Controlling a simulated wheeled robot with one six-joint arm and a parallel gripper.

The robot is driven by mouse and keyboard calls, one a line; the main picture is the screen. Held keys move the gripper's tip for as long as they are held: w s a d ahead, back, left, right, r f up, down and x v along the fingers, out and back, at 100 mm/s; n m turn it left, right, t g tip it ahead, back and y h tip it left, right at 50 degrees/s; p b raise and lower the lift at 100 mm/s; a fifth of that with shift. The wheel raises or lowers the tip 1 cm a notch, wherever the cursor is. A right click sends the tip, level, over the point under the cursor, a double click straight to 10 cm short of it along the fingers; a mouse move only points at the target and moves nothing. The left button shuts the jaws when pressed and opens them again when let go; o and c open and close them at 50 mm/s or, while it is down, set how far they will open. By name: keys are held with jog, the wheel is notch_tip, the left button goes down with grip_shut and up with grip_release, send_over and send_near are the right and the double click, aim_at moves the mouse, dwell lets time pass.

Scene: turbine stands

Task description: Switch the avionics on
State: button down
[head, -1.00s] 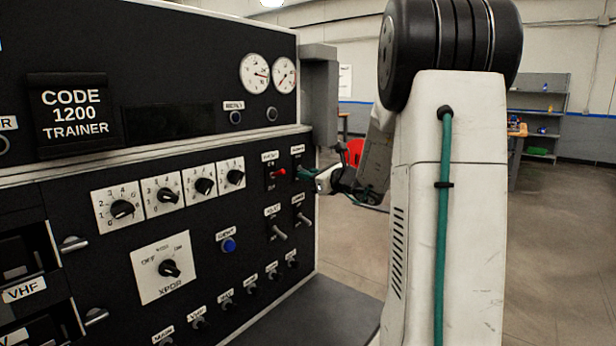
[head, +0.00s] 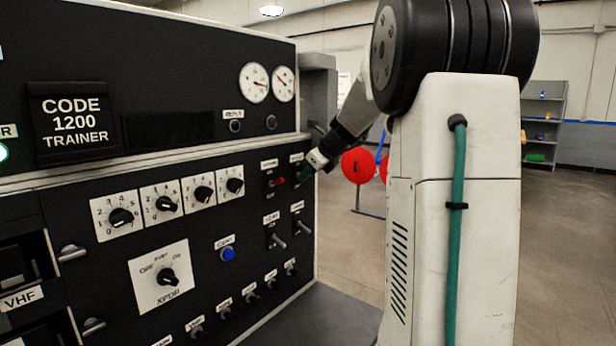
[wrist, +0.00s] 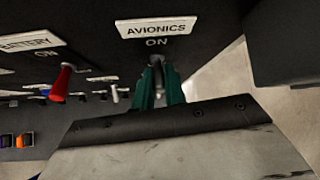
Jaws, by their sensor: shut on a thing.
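The avionics switch (wrist: 157,62) is a small toggle below a white plate (wrist: 156,28) reading AVIONICS, with ON printed under it. My gripper (wrist: 159,82) has green fingers shut on that toggle in the wrist view. In the head view my gripper (head: 306,173) reaches the panel's right side, right of the red lever. The fingers hide most of the toggle, so I cannot tell its exact tilt. The red battery lever (wrist: 63,82) stands to the left, apart from my fingers; it also shows in the head view (head: 278,181).
Two more toggles (head: 279,241) sit below the gripper. A blue button (head: 228,254) and several dials (head: 121,217) are further left. A round lamp (head: 3,152) at the left edge glows pale green. Red discs (head: 358,165) stand behind, and open floor lies to the right.

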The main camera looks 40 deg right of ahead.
jog(key=shift+w+r+g, duration=0.1)
jog(key=shift+r+g, duration=0.1)
jog(key=shift+g, duration=0.1)
dwell(0.4)
jog(key=c, duration=1.5)
grip_release()
jog(key=shift+o, duration=0.2)
jog(key=v, duration=0.7)
jog(key=shift+s+r, duration=0.25)
jog(key=shift+r, duration=0.05)
